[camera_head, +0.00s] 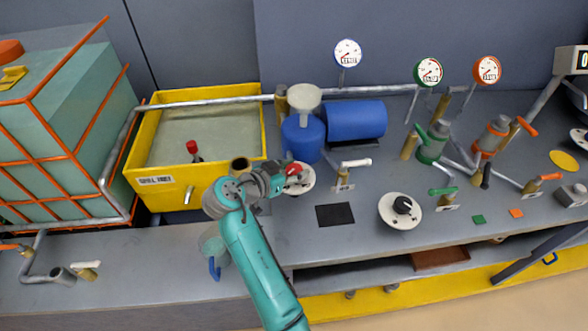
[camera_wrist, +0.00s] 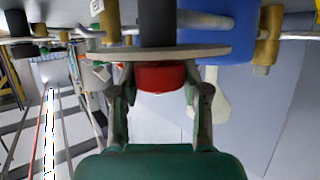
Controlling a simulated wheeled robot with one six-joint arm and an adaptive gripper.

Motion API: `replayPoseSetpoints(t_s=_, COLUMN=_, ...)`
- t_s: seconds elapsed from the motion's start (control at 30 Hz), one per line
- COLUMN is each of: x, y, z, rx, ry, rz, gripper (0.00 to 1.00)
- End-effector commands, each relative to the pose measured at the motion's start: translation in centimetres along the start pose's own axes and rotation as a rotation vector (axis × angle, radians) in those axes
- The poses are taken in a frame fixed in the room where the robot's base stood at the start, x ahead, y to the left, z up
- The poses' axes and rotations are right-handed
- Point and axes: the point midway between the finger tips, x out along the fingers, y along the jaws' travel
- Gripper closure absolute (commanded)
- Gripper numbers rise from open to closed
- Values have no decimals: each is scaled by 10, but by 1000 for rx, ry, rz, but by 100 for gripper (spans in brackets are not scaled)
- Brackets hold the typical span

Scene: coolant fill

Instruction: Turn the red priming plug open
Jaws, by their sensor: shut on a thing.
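The red priming plug (camera_head: 293,169) shows at the tip of my gripper (camera_head: 281,178) in the head view, over a round pale plate (camera_head: 306,181). In the wrist view the red plug (camera_wrist: 161,76) sits between the two fingers of my gripper (camera_wrist: 162,88), which are shut on its sides. The pale plate (camera_wrist: 155,53) is seen edge-on just beyond it. My gripper hides part of the plug in the head view. I cannot tell how far the plug is turned.
A blue pump body (camera_head: 304,138) with a pale funnel-like top (camera_head: 304,97) stands just behind the plug. A yellow tank (camera_head: 133,171) is to the left. A white-handled valve (camera_head: 355,163) and a black-knobbed dial (camera_head: 400,211) are to the right. A black square (camera_head: 335,215) marks open bench.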

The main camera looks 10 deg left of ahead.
Motion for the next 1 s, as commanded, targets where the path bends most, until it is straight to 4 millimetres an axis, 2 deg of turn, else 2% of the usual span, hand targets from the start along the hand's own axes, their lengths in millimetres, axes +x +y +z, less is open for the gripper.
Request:
replayPoseSetpoints(t_s=0.4, x=1, y=0, z=2, rx=74, ry=-3, rz=190, gripper=89)
replayPoseSetpoints(t_s=1.0, x=1, y=0, z=3, rx=86, ry=-5, rz=221, gripper=89)
